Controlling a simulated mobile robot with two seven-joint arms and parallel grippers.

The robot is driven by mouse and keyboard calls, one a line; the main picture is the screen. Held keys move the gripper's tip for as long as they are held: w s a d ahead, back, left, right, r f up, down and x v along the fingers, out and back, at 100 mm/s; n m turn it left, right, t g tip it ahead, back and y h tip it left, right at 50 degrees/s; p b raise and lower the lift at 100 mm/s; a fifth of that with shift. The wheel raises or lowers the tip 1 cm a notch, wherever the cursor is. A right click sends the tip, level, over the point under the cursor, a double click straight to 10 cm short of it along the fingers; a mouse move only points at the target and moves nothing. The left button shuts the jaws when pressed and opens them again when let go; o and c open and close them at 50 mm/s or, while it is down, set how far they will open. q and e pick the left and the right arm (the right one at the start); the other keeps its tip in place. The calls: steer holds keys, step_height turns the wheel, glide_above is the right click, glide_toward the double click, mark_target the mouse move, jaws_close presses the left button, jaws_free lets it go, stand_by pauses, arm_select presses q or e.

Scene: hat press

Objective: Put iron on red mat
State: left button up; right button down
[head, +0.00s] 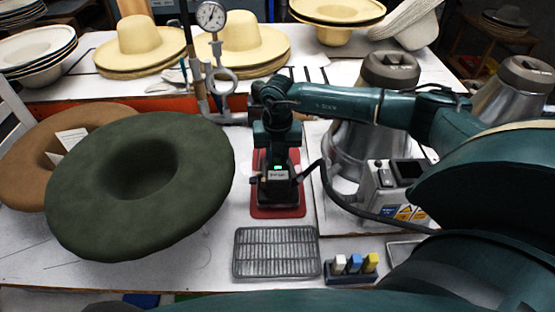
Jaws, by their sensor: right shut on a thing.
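The red mat (278,212) lies flat on the white table near the middle. My right arm reaches in from the right, and my right gripper (277,188) points down over the mat. It is shut on a dark thing, which seems to be the iron. The gripper and wrist hide most of it, so its outline is unclear. I cannot tell whether it touches the mat or is held just above it. A black cable (345,205) runs from beside the gripper towards the right. My left gripper is not in view.
A grey slotted metal tray (276,253) lies in front of the mat. A green hat (140,190) is at the left. A control box (393,188) and metal hat press (358,135) stand right. A rack with coloured blocks (351,268) is at the front.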

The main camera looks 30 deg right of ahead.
steer(key=shift+w+r, duration=0.15)
steer(key=shift+w, duration=0.1)
steer(key=shift+f+b, duration=0.3)
stand_by(0.7)
